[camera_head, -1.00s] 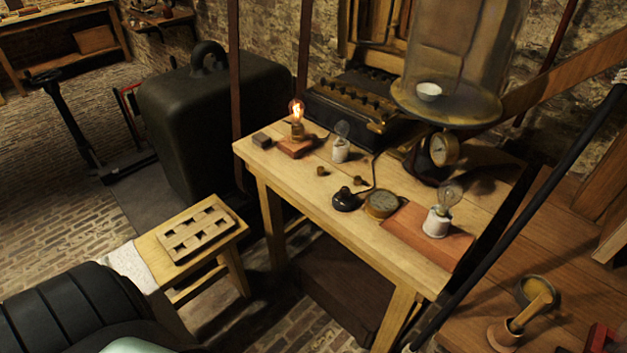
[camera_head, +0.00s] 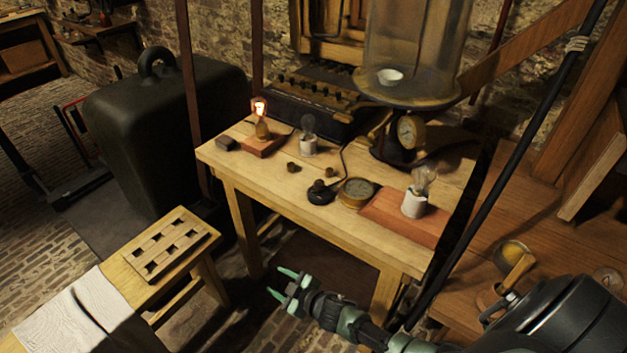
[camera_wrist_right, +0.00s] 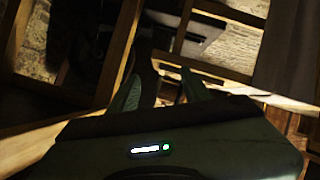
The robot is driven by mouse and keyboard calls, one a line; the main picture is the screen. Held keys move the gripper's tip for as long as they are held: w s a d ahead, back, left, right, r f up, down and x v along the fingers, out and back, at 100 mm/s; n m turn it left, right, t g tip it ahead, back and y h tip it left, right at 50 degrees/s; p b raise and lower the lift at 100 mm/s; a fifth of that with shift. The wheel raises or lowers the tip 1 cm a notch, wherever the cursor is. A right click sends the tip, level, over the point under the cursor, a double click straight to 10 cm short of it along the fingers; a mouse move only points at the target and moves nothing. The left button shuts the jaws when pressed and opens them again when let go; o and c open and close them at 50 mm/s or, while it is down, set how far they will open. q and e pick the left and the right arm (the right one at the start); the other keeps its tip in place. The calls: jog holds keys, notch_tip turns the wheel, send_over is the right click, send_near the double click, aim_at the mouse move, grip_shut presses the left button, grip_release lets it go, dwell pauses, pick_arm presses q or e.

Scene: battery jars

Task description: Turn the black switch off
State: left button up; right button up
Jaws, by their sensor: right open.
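The black switch (camera_head: 320,192) is a small round black piece with a knob on top, on the wooden table (camera_head: 235,165) near its front edge. A dark cord runs back from near it. I cannot tell its setting. A bulb (camera_head: 260,108) at the table's left glows. My right gripper (camera_head: 279,282) is open and empty, lower than the tabletop and in front of the table, apart from the switch. Its two green fingers (camera_wrist_right: 155,92) show in the right wrist view, where the switch does not show. My left gripper is not in view.
A brass dial (camera_head: 358,190) sits just right of the switch, with a white-based bulb (camera_head: 416,195) on a reddish board beyond. Two small knobs lie behind the switch. A stool with a slotted block (camera_head: 170,245) stands at left. A slanting black pole (camera_head: 490,210) crosses at right.

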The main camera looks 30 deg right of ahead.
jog(key=w+a+r+n+t+y, duration=0.1)
jog(key=w+a+r+n+y, duration=0.3)
jog(key=r, duration=0.6)
jog(key=w+a+r+n+t+y, duration=0.15)
jog(key=w+a+r, duration=0.35)
jog(key=r, duration=0.5)
notch_tip(320, 180, up, 15)
jog(key=n+g+h+b, duration=0.2)
jog(key=n+g+h, duration=0.7)
jog(key=n+g, duration=0.45)
send_over(320, 182)
jog(key=shift+w+a+r+m+g+y, duration=0.15)
jog(key=shift+m+g, duration=0.1)
jog(key=shift+m, duration=0.25)
jog(key=shift+a+f+m+g+y, duration=0.15)
jog(key=shift+m+g, duration=0.1)
jog(key=shift+m, duration=0.25)
jog(key=shift+d, duration=0.35)
jog(key=shift+f+p, duration=0.4)
jog(key=shift+f, duration=3.2)
